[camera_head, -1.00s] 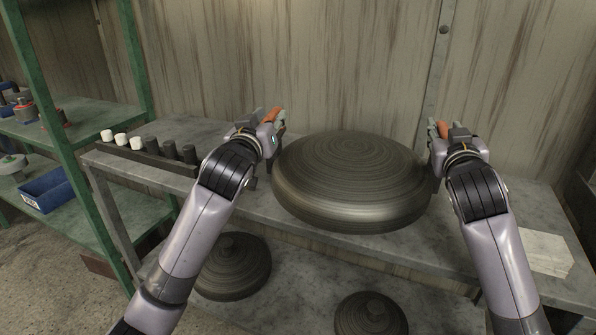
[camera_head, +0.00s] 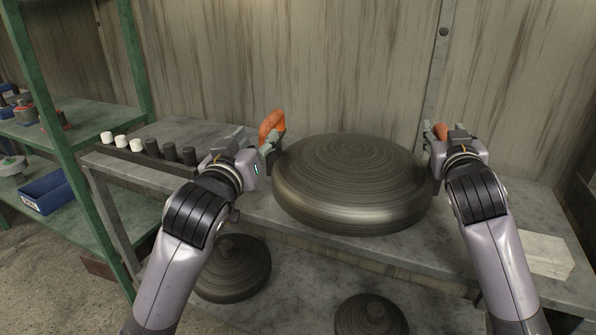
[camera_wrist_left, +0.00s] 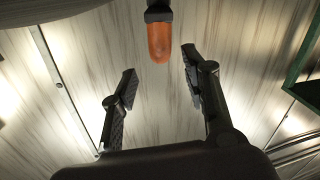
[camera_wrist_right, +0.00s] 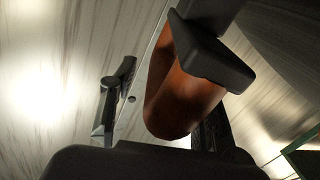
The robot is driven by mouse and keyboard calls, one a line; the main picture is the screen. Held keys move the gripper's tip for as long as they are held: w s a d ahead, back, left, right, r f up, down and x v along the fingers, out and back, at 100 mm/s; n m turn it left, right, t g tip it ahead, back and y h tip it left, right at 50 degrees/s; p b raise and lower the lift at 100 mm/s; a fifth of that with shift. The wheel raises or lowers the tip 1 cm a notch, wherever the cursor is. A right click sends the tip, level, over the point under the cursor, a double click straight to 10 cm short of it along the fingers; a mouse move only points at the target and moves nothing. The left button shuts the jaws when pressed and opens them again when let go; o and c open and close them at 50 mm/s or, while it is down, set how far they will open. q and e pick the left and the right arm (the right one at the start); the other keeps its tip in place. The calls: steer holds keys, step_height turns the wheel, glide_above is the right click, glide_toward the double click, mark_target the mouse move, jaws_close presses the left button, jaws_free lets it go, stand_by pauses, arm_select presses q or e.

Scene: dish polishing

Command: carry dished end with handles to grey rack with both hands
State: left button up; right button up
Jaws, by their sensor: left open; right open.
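The dished end (camera_head: 350,185) is a wide, dark brushed-metal dome resting on the grey rack's top shelf (camera_head: 520,225). An orange handle (camera_head: 272,124) stands at its left side and another orange handle (camera_head: 440,131) at its right side. My left gripper (camera_head: 268,146) is open and apart from the left handle; in the left wrist view this handle (camera_wrist_left: 159,40) lies beyond the spread fingers. My right gripper (camera_head: 434,140) is at the right handle; in the right wrist view that handle (camera_wrist_right: 185,95) lies between the open fingers, partly hiding one.
Two smaller round dished parts, one (camera_head: 232,268) left and one (camera_head: 371,315) right, lie on the lower shelf. A dark holder (camera_head: 165,163) with white and dark cylinders sits left. A green shelf (camera_head: 75,165) holds a blue bin (camera_head: 46,190). A pale stack (camera_head: 545,255) lies right.

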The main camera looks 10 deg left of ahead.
steer(key=shift+s, duration=0.1)
arm_select(q)
steer(key=shift+s+a, duration=0.1)
steer(key=shift+s, duration=1.15)
arm_select(e)
steer(key=s, duration=1.2)
steer(key=shift+a, duration=0.35)
steer(key=shift+w, duration=0.1)
